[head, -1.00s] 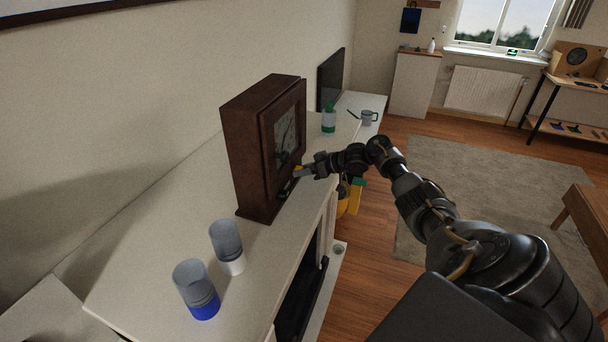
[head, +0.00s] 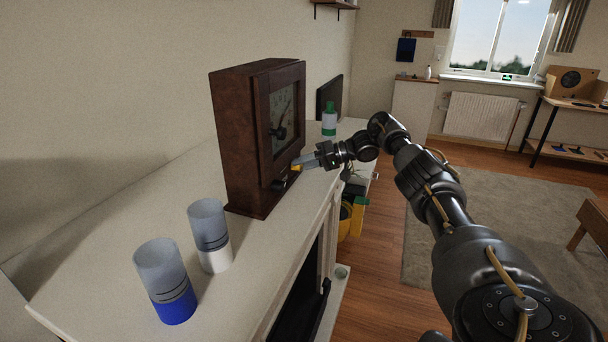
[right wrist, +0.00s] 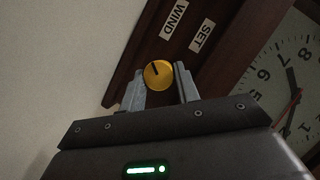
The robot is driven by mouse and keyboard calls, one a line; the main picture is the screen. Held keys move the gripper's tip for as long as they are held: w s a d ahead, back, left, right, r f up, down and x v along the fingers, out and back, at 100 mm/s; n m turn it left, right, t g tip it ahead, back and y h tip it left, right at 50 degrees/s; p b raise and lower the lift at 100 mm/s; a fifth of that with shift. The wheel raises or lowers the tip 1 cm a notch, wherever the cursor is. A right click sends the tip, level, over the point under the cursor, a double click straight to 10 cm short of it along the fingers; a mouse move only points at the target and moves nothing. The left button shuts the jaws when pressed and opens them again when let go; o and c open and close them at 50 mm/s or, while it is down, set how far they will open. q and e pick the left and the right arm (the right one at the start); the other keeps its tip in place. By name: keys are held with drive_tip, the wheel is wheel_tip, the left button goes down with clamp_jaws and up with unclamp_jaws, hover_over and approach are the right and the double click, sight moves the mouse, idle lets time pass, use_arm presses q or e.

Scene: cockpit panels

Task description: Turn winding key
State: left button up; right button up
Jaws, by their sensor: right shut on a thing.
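A dark brown wooden clock (head: 240,150) stands upright on the white mantel. Its face also shows at the right of the right wrist view (right wrist: 290,85). The yellow winding key (right wrist: 158,75) is a round knob with a dark mark, low on the clock's front near the labels WIND (right wrist: 174,20) and SET (right wrist: 202,35). My right gripper (right wrist: 160,78) is shut on this knob, with one finger on each side of it. In the head view the right gripper (head: 299,164) reaches the clock's lower front from the right. My left gripper is not in view.
Two cups, one with a blue base (head: 165,280) and one with a white base (head: 210,235), stand on the mantel (head: 110,265) left of the clock. Wooden floor and a grey rug lie to the right.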

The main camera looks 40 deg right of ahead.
drive_tip(key=shift+w+d+r+b, duration=0.1)
drive_tip(key=shift+d+r+b, duration=0.15)
drive_tip(key=shift+b, duration=0.2)
drive_tip(key=o, duration=0.5)
drive_tip(key=shift+o, duration=1)
drive_tip(key=shift+f, duration=0.15)
drive_tip(key=shift+a, duration=0.1)
